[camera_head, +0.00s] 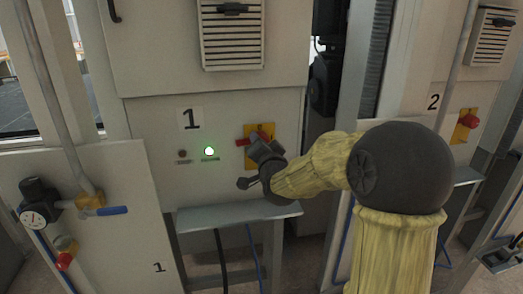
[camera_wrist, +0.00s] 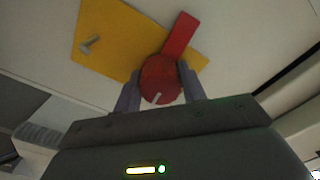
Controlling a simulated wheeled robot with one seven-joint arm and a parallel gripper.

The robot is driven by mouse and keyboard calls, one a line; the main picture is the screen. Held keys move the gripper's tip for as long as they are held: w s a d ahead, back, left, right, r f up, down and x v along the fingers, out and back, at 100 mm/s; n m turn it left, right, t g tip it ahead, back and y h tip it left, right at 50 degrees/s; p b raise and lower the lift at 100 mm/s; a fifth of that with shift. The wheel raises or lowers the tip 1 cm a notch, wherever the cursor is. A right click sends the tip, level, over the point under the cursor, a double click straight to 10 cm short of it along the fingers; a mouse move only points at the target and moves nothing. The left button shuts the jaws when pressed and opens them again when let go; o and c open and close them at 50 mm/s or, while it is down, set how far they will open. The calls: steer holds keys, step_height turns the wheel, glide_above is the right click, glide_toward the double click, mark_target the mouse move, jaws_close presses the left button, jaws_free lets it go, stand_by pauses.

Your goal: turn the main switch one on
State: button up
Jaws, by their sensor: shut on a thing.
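Main switch one is a red rotary knob with a red handle on a yellow plate (camera_head: 246,160), on the grey cabinet panel marked 1. In the wrist view the red knob (camera_wrist: 160,80) sits between the two fingers of my gripper (camera_wrist: 160,92), and its red handle (camera_wrist: 181,35) points up and to the right. My gripper (camera_head: 263,148) is shut on the knob. In the head view my gripper hides much of the knob.
A grey shelf (camera_head: 235,214) juts out below the switch. A second red switch (camera_head: 468,121) on a yellow plate is at the right, by the label 2. A gauge and a valve with a blue handle (camera_head: 112,211) are at the lower left.

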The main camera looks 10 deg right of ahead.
steer(key=shift+f+m, duration=0.1)
steer(key=shift+m, duration=0.5)
steer(key=shift+b, duration=0.3)
steer(key=o, duration=1)
steer(key=s+b, duration=0.1)
steer(key=s, duration=1.6)
steer(key=shift+s, duration=0.2)
steer(key=shift+s, duration=0.1)
